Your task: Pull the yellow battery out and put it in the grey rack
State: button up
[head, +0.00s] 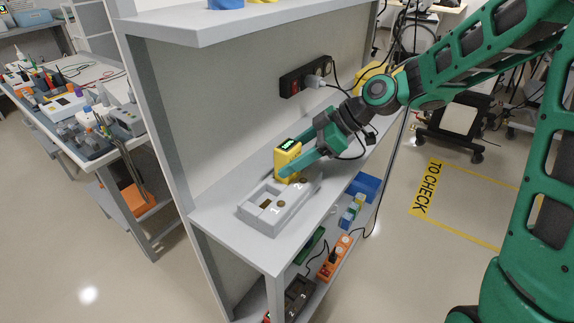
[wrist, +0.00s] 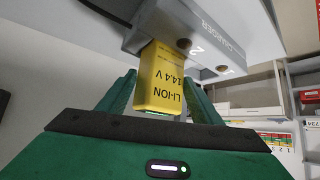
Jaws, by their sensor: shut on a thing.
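The yellow battery (head: 287,158) stands upright at the far end of the grey charger (head: 268,212), by the number 2. In the wrist view the battery (wrist: 162,80) reads LI-ION 14.4 V, and its far end meets the charger (wrist: 190,32) at bay 2. I cannot tell how deep it sits in the bay. My gripper (head: 291,160) is shut on the battery, with one green finger on each side; the fingers also show in the wrist view (wrist: 161,98). Bay 1 shows a dark opening. I cannot make out a grey rack for certain.
A power strip (head: 305,76) with a plug and cable is on the panel behind. An upper shelf (head: 240,22) overhangs the worktop (head: 215,218). Below are a blue bin (head: 364,186) and orange devices. A cluttered table (head: 85,110) stands left.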

aim_at(286, 145)
jog(key=shift+o, duration=0.2)
jog(key=shift+d, duration=0.15)
jog(key=shift+w, duration=0.1)
jog(key=c, duration=1.1)
jog(key=shift+r, duration=0.15)
jog(key=shift+r, duration=2.35)
